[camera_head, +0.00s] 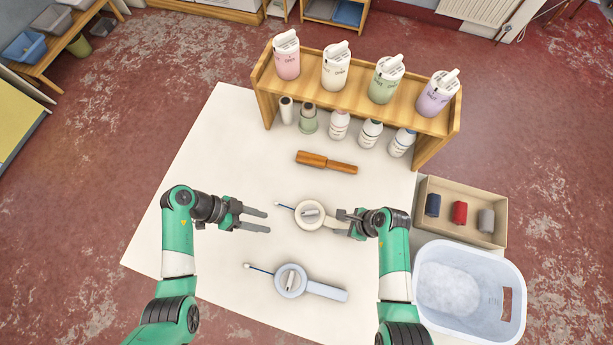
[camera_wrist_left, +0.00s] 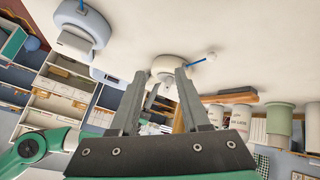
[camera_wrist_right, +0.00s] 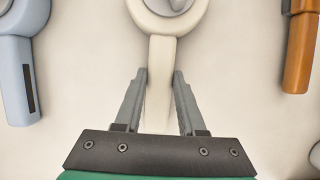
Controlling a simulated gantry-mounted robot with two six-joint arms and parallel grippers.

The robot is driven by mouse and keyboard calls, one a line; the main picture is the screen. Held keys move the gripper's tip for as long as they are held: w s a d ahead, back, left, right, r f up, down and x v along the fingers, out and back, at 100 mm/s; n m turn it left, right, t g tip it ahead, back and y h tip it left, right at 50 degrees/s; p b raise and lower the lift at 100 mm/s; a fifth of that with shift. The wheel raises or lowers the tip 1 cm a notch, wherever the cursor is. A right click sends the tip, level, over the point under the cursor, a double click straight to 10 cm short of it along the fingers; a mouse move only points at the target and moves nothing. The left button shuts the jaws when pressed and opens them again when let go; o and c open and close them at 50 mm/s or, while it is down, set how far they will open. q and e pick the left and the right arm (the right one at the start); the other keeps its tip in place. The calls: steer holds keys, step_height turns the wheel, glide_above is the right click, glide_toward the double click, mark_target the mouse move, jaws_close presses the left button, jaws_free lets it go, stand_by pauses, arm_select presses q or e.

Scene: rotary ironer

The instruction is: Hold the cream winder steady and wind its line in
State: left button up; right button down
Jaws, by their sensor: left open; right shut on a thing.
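The cream winder (camera_head: 302,223) lies mid-table: a round body with a grey crank on top and a handle toward the right. Its short blue line ends in a white bead (camera_head: 278,204), out to the left. My right gripper (camera_head: 345,225) is shut on the handle, which runs between its fingers in the right wrist view (camera_wrist_right: 163,60). My left gripper (camera_head: 268,221) is open and empty, left of the winder and apart from it. The left wrist view shows the winder (camera_wrist_left: 164,66) beyond the open fingers, with the bead (camera_wrist_left: 212,56) beside it.
A blue winder (camera_head: 327,291) lies nearer the front. A wooden tool (camera_head: 327,162) lies behind the cream winder. A wooden shelf (camera_head: 361,95) with bottles and canisters stands at the back. A cardboard box (camera_head: 462,190) and a pale basket (camera_head: 508,270) are at right.

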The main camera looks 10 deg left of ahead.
arm_select(q)
steer(key=w+d+r+y, duration=0.2)
steer(key=w+r+y, duration=0.2)
steer(key=r, duration=0.2)
steer(key=m, duration=0.3)
glide_toward(310, 212)
steer(key=shift+t+y, duration=0.3)
steer(key=shift+t, duration=0.1)
steer(key=x, duration=0.8)
steer(key=shift+s+d+f, duration=0.25)
steer(key=shift+d, duration=0.1)
jaws_close()
